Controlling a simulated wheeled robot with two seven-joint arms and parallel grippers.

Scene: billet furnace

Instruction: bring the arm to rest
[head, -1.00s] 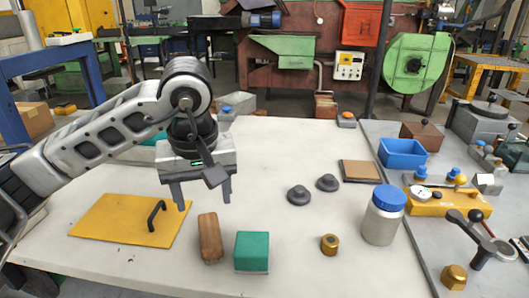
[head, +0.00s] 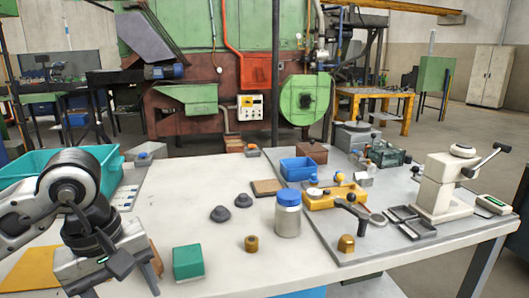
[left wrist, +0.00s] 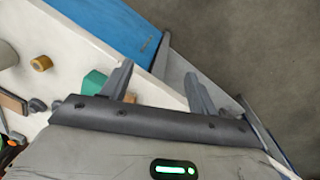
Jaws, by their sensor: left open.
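My left gripper (head: 122,290) is low at the left of the head view, near the table's front edge. Its two fingers are apart, with nothing between them. In the left wrist view the open fingers (left wrist: 158,70) lie across the white table's edge, with floor beyond. A green block (head: 188,262) stands on the table just right of the gripper, apart from it in the head view. It also shows in the left wrist view (left wrist: 94,84), partly behind a finger. A brown block (head: 155,258) is mostly hidden behind the gripper. My right gripper is not in view.
A yellow plate (head: 28,270) lies at the left, partly hidden by my arm. A teal bin (head: 112,165) stands behind the arm. A blue-capped jar (head: 288,215), a brass nut (head: 251,244) and dark knobs (head: 220,214) stand on the white table (head: 190,190). Fixtures crowd the grey right side.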

